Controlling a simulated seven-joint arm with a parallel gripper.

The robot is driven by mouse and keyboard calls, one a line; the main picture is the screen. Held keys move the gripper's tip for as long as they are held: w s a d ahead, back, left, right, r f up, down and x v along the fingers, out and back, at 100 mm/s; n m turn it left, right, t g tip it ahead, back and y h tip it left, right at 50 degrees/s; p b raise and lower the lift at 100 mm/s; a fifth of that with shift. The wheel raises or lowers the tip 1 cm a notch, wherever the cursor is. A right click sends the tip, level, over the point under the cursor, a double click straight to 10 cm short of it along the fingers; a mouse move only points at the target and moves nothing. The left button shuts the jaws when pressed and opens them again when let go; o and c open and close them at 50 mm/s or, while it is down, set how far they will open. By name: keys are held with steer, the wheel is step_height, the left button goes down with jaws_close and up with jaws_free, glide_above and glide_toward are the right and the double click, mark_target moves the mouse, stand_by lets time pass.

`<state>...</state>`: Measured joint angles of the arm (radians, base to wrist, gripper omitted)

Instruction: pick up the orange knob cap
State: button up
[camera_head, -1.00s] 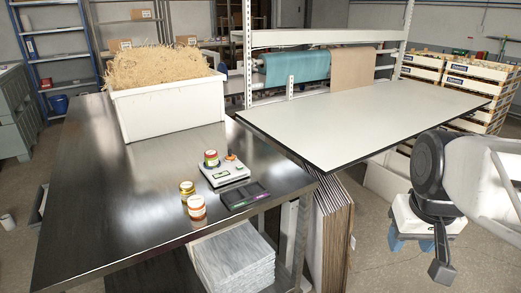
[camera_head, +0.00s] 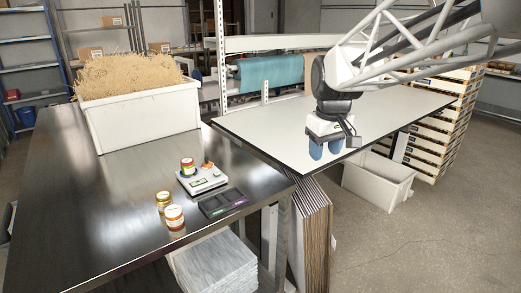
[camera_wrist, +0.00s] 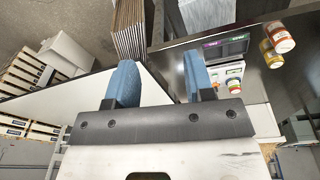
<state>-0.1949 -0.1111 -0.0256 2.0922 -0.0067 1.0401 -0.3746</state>
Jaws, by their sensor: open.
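An orange knob cap (camera_head: 207,165) shows small at the back right of a white scale-like device (camera_head: 203,181) on the dark table. It looks upright on or just behind the device; its exact contact is too small to tell. A jar with a red and yellow look (camera_head: 187,167) stands on the same device. My gripper (camera_head: 327,148), with blue fingers, is open and empty, well to the right of the device by the pale tabletop's front edge. In the wrist view the open fingers (camera_wrist: 160,76) frame nothing, and the device (camera_wrist: 225,74) lies right of them.
Two jars, one gold-lidded (camera_head: 163,201) and one orange-and-white (camera_head: 174,217), stand left of a dark compartment tray (camera_head: 223,203). A white bin of straw (camera_head: 148,115) stands behind. The pale tabletop (camera_head: 400,105) is clear. Cardboard sheets (camera_head: 304,228) stand below its edge.

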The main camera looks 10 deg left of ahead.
steer(key=w+a+n, duration=0.3)
steer(key=w+a, duration=0.7)
steer(key=w, duration=0.2)
steer(key=n+g, duration=0.2)
steer(key=n, duration=0.6)
glide_above(207, 159)
step_height(207, 159, down, 16)
steer(key=f, duration=0.1)
steer(key=shift+w+a, duration=0.15)
steer(key=shift+w, duration=0.35)
steer(key=shift+f, duration=1.3)
steer(key=shift+s+f, duration=0.2)
steer(key=shift+f, duration=2.4)
